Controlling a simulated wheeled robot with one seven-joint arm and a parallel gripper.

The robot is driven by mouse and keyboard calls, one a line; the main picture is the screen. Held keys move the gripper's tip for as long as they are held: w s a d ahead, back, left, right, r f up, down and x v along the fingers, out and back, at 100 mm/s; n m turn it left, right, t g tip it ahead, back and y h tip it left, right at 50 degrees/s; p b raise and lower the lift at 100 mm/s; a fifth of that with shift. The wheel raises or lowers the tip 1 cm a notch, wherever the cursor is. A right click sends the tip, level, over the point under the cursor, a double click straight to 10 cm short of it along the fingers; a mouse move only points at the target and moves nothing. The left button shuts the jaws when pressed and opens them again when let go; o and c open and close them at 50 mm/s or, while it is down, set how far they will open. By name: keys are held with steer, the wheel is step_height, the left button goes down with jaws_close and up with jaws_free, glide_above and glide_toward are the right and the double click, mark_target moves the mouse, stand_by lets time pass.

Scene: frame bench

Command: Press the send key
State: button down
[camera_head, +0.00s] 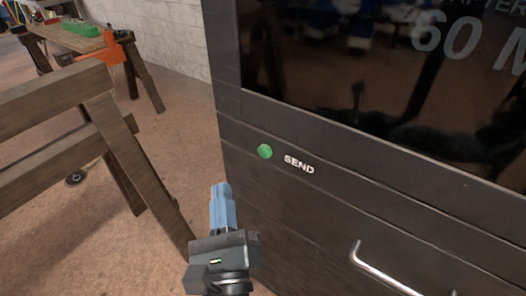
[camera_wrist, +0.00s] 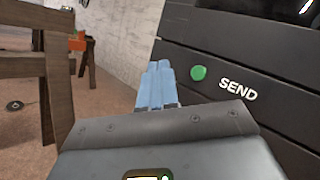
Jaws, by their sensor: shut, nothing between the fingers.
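The send key is a round green button (camera_head: 265,152) on the dark panelled cabinet front, with the white word SEND printed to its right. It also shows in the wrist view (camera_wrist: 198,73), just right of my fingertips. My gripper (camera_head: 221,188) has light blue fingers, shut together and empty. In the head view the fingertips are below and to the left of the key, apart from it in the picture. In the wrist view the fingers (camera_wrist: 159,68) point ahead, left of the key. Nothing hides the key.
The dark cabinet (camera_head: 330,215) has a black screen (camera_head: 350,70) above the key and a metal bar handle (camera_head: 385,275) at the lower right. A wooden trestle (camera_head: 110,115) stands close at the left. A workbench (camera_head: 75,38) stands farther back.

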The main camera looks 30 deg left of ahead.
steer(key=w+b, duration=0.2)
steer(key=w, duration=0.6)
steer(key=shift+d, duration=0.35)
steer(key=shift+w, duration=0.15)
stand_by(1.6)
steer(key=shift+w, duration=0.3)
steer(key=shift+w, duration=0.5)
stand_by(1.0)
steer(key=shift+s, duration=0.95)
steer(key=shift+s, duration=0.1)
steer(key=s, duration=0.2)
steer(key=s+p, duration=0.1)
steer(key=s, duration=0.1)
steer(key=shift+s+a, duration=0.2)
steer(key=shift+s, duration=0.2)
